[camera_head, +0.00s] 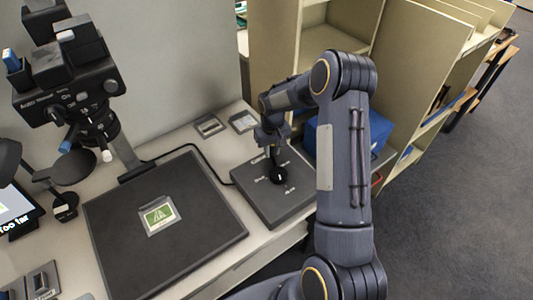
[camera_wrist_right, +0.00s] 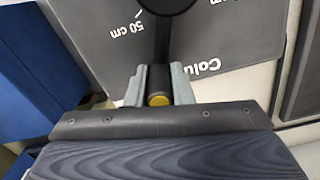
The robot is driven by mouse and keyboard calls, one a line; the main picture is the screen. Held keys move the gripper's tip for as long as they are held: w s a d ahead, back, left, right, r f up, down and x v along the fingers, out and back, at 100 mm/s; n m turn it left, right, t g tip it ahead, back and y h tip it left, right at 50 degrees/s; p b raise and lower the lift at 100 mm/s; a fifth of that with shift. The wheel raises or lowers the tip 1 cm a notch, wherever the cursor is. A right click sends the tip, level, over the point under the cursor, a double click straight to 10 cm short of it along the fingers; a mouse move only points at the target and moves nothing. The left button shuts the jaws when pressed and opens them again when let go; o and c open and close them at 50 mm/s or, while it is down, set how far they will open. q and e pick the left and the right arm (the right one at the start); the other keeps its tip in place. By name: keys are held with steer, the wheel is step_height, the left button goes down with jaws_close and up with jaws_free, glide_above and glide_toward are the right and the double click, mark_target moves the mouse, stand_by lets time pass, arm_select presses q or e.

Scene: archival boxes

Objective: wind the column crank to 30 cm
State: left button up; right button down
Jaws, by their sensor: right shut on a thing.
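The column crank (camera_head: 279,176) sits on a dark grey control box (camera_head: 262,204) on the table, right of the baseboard. Its round black hub (camera_wrist_right: 166,4) is at the top edge of the right wrist view, with a dark arm running down from it. My right gripper (camera_head: 268,139) is over the far side of the box. In the wrist view its two grey fingers (camera_wrist_right: 159,88) are shut on the crank handle (camera_wrist_right: 159,100), whose yellow end shows between them. A white "50 cm" label shows beside the crank arm there. The full scale is too small or hidden to read. My left gripper is out of view.
A camera (camera_head: 75,85) on a stand looms over a black baseboard (camera_head: 190,258) with a small green picture (camera_head: 160,215). A screen (camera_head: 14,212) at the left reads "Too far". A blue box (camera_head: 377,130) and shelves (camera_head: 425,50) stand close to my right arm.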

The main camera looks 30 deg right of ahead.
steer(key=d+m, duration=0.1)
steer(key=s+d+m, duration=0.1)
steer(key=m, duration=0.1)
steer(key=d+m+b, duration=0.1)
steer(key=shift+s+d+m, duration=0.1)
steer(key=shift+s+m, duration=0.2)
steer(key=shift+s, duration=0.05)
steer(key=m, duration=0.1)
steer(key=s+d+m, duration=0.1)
steer(key=shift+s+d+m, duration=0.2)
steer(key=shift+s+m, duration=0.05)
steer(key=shift+m, duration=0.15)
steer(key=s+m, duration=0.1)
steer(key=s+d+m, duration=0.1)
steer(key=shift+m, duration=0.3)
steer(key=shift+s+d+m, duration=0.15)
steer(key=shift+s+m, duration=0.45)
steer(key=shift+m, duration=0.4)
steer(key=s+m, duration=0.2)
steer(key=shift+d+r+m+p, duration=0.1)
steer(key=shift+m+p, duration=0.2)
steer(key=shift+s+m+p, duration=0.45)
steer(key=shift+s+m, duration=0.45)
steer(key=shift+m, duration=0.3)
steer(key=shift+s+a+m+p, duration=0.25)
steer(key=shift+s+m, duration=0.15)
steer(key=shift+m, duration=0.2)
steer(key=shift+s+a+m+p, duration=0.25)
steer(key=shift+s+m, duration=0.15)
steer(key=shift+m, duration=0.2)
